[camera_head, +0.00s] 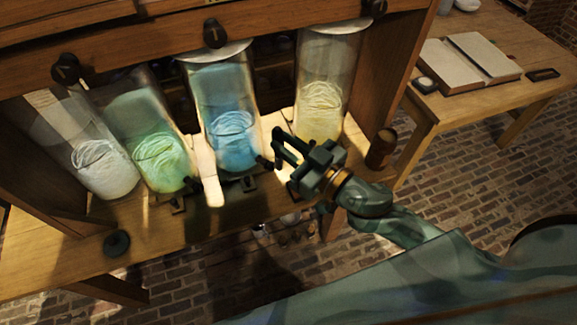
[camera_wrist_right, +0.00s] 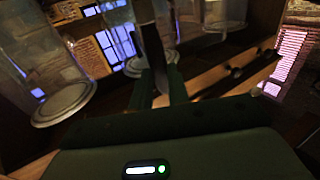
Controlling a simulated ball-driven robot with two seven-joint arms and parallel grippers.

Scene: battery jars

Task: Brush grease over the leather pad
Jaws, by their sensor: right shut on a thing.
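My right gripper (camera_head: 272,146) is in front of the jars, between the blue and the yellow one. I cannot tell whether this is the brush. In the head view the held thing cannot be made out clearly. I cannot pick out the leather pad or the grease with certainty. A dark round piece (camera_head: 117,243) lies on the bench at the front left. My left gripper is not in view.
A wooden rack holds glass jars of white (camera_head: 103,168), green (camera_head: 160,155), blue (camera_head: 232,135) and yellow (camera_head: 322,100) contents. A brown cylinder (camera_head: 381,149) stands right of my gripper. The right-hand table bears an open book (camera_head: 465,60) and a dark flat piece (camera_head: 542,74).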

